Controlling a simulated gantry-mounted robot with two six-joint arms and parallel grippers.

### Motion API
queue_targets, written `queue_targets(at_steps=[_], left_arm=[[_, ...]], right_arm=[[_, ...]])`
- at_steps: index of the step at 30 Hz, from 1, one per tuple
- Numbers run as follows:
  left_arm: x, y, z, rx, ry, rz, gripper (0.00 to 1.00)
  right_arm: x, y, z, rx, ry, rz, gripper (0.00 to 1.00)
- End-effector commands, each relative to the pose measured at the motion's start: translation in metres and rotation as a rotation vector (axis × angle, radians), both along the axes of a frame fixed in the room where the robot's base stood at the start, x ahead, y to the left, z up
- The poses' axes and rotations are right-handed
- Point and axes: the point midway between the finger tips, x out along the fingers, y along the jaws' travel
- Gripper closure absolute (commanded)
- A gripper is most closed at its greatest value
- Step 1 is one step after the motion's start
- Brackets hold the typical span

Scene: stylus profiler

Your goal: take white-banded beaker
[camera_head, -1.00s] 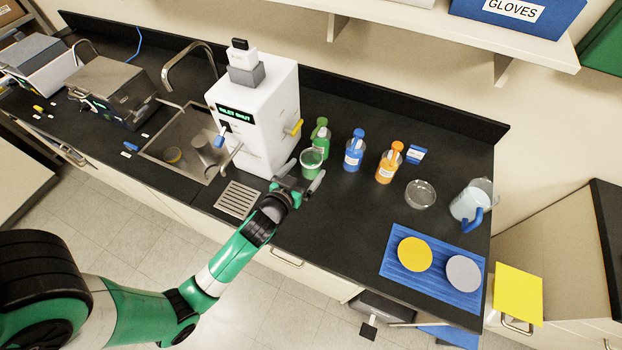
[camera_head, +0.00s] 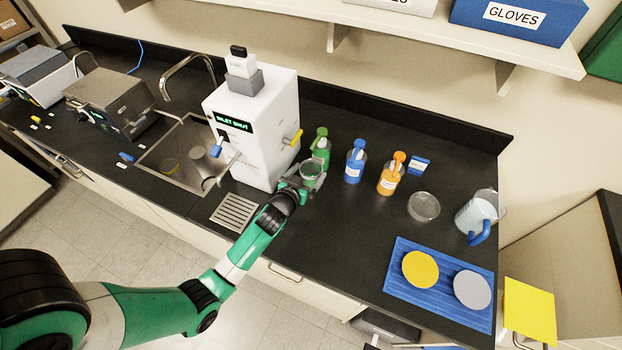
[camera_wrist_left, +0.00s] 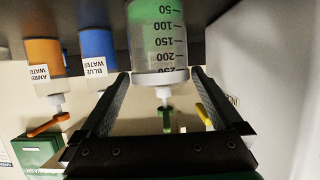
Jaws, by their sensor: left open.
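A clear beaker with green contents, a pale band and printed volume marks (camera_head: 312,170) stands on the black bench in front of the green bottle (camera_head: 320,146). My left gripper (camera_head: 311,181) reaches it from the front, with its fingers at the beaker's sides. In the left wrist view, which is upside down, the beaker (camera_wrist_left: 158,40) lies between the two open fingers. A gap shows at its sides, so the fingers do not look closed on it. My right gripper is not in view.
The white machine (camera_head: 250,130) stands close on the left, with a drain grille (camera_head: 234,211) before it. Blue (camera_head: 354,166) and orange (camera_head: 390,180) bottles stand to the right. A glass dish (camera_head: 424,206), pitcher (camera_head: 476,212) and blue mat (camera_head: 404,288) are farther right.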

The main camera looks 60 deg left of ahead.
Motion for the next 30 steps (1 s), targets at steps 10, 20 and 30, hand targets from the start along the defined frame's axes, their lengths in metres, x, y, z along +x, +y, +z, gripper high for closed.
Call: queue_targets(at_steps=[10, 20, 30], left_arm=[[0.02, 0.016, -0.01, 0.0, 0.0, 0.0, 0.0], [0.02, 0.015, -0.01, 0.0, 0.0, -0.001, 0.47], [0.02, 0.015, -0.01, 0.0, -0.001, -0.001, 0.88]], right_arm=[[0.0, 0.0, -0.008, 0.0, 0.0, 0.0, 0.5], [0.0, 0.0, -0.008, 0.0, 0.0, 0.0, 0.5], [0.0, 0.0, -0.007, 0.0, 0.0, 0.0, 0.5]])
